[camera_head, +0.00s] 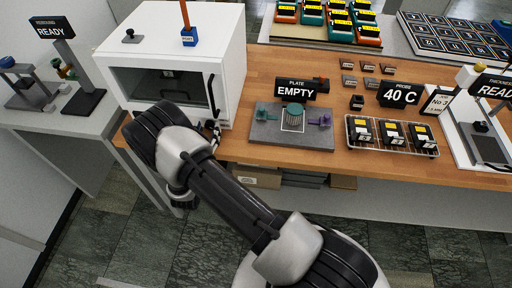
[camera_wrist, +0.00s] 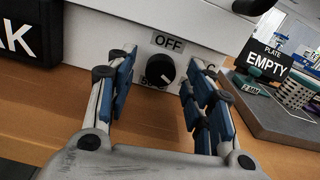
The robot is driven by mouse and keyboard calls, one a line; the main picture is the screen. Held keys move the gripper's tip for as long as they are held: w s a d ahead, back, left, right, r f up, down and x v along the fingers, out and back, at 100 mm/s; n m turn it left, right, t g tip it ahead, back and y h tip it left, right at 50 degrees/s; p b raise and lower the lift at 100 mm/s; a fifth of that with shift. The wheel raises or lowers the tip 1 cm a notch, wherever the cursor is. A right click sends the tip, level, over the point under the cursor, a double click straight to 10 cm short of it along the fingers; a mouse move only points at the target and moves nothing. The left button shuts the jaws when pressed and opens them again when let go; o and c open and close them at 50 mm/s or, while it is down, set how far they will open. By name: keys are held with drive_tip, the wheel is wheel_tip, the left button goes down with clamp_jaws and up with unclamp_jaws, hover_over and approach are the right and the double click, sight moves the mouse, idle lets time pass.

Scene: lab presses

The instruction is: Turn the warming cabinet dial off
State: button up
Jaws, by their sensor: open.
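The white warming cabinet (camera_head: 222,88) stands at the left end of the wooden bench, with its glass door closed. Its black round dial (camera_wrist: 160,68) is on the lower front panel, centred in the wrist view. An OFF label (camera_wrist: 168,41) sits above the dial. A light mark on the dial's face seems to point down and right, away from OFF. Other labels beside and below it are partly hidden. My gripper (camera_wrist: 158,75) is open, with one blue-padded finger on each side of the dial. I cannot tell whether either finger touches it. The dial is hidden in the head view.
A grey plate fixture (camera_head: 262,132) with an EMPTY sign (camera_head: 295,89) stands just right of the cabinet. A black sign (camera_wrist: 28,30) is close to the left finger. The dark door handle (camera_head: 212,95) is above my gripper. Bare bench shows below the dial.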

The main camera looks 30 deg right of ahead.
drive_tip(key=m, duration=0.2)
drive_tip(key=shift+m, duration=0.3)
drive_tip(key=p+v, duration=0.3)
drive_tip(key=v, duration=1.5)
drive_tip(key=d+r+m+g+h+b, duration=0.2)
drive_tip(key=d+r+m+g+h, duration=0.2)
drive_tip(key=d+r+m+g, duration=0.5)
drive_tip(key=s+d+r+m+g+y+b, duration=0.2)
drive_tip(key=s+d+r+m+g+y, duration=0.2)
drive_tip(key=s, duration=0.7)
drive_tip(key=shift+d+r+m+g, duration=1.1)
drive_tip(key=shift+d+r+m, duration=0.55)
drive_tip(key=shift+r+m, duration=0.8)
drive_tip(key=shift+f, duration=0.2)
